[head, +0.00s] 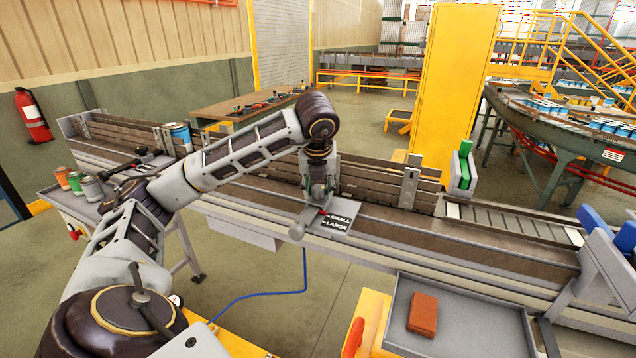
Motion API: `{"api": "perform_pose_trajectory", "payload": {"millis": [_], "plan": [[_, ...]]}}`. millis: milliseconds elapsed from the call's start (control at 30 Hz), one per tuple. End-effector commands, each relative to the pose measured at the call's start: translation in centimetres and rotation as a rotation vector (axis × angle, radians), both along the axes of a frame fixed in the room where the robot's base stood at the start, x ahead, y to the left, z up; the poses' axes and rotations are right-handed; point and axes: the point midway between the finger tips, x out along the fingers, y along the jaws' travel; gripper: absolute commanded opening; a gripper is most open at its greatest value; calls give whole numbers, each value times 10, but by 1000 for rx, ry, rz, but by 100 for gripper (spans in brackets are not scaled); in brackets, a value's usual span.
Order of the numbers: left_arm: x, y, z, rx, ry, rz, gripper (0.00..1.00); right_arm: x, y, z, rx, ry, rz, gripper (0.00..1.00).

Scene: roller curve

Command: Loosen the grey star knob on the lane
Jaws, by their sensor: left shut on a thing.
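My left gripper (318,197) points down at the middle of the lane (420,232), beside the black SMALL/LARGE label plate (338,222). It is shut on what appears to be the grey star knob, which the fingers hide almost fully. A small red pointer shows next to the fingers, at the plate's upper left. A grey bar with a rounded end (297,231) sticks out toward me just below the gripper. My right gripper is not in view.
A grey tray (470,345) with a red-brown block (423,314) stands at the front right. Several cans (92,188) stand at the lane's left. A tall yellow cabinet (455,85) is behind the lane.

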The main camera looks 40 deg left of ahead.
Motion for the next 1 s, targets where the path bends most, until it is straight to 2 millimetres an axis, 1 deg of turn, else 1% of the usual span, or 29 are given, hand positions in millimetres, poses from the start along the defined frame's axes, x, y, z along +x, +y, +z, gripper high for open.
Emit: {"api": "perform_pose_trajectory", "payload": {"millis": [33, 300, 500, 700, 1000], "plan": [[-1, -3, -3, -3, 13, 31, 17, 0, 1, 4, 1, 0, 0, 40], [0, -3, -2, -1, 13, 221, 17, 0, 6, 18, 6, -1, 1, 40], [0, -3, -2, 1, 14, 326, 17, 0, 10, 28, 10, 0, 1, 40], [0, -3, -3, 0, 13, 388, 17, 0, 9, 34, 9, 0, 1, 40], [0, -3, -5, -1, 12, 415, 17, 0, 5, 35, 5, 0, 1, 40]]}}
